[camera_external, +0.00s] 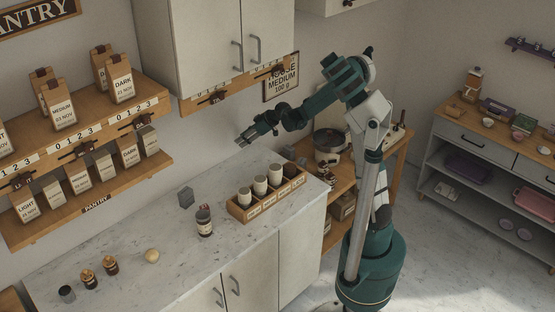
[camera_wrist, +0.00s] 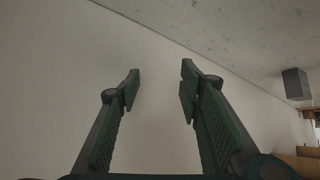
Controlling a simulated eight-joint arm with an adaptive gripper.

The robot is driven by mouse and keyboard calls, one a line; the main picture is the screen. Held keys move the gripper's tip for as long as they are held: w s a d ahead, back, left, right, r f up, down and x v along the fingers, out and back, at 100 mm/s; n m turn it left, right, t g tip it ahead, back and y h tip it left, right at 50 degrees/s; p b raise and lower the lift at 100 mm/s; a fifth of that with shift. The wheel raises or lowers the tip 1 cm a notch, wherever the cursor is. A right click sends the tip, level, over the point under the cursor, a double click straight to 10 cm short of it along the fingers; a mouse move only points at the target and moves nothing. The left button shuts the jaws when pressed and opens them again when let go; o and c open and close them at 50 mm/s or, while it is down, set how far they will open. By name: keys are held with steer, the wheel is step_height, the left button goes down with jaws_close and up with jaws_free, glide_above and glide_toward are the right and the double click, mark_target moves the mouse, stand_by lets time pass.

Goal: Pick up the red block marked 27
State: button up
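No red block marked 27 can be made out in either view. My gripper (camera_external: 243,140) is raised above the back of the counter, to the right of and higher than the grey block. In the wrist view my gripper (camera_wrist: 160,84) has its two fingers apart with nothing between them, against the pale wall.
The marble counter (camera_external: 130,262) holds a dark labelled bottle (camera_external: 204,221), a round tan object (camera_external: 152,256), small jars (camera_external: 110,265) and a wooden rack (camera_external: 240,212) with pale cylinders. Pantry shelves (camera_external: 75,133) with bags are at left. A cabinet (camera_external: 190,45) hangs above.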

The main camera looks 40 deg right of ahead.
steer(key=s+a+n+g+p, duration=0.2)
steer(key=a, duration=1)
step_height(320, 180, up, 3)
steer(key=n+g+h+p, duration=0.5)
steer(key=n+g+p, duration=0.1)
steer(key=n+p, duration=0.1)
glide_above(204, 206)
step_height(204, 206, down, 4)
steer(key=shift+s+a+r, duration=0.1)
steer(key=shift+a, duration=0.05)
steer(key=shift+f, duration=0.65)
steer(key=shift+f, duration=1.3)
steer(key=shift+f, duration=0.15)
steer(key=shift+f, duration=2.5)
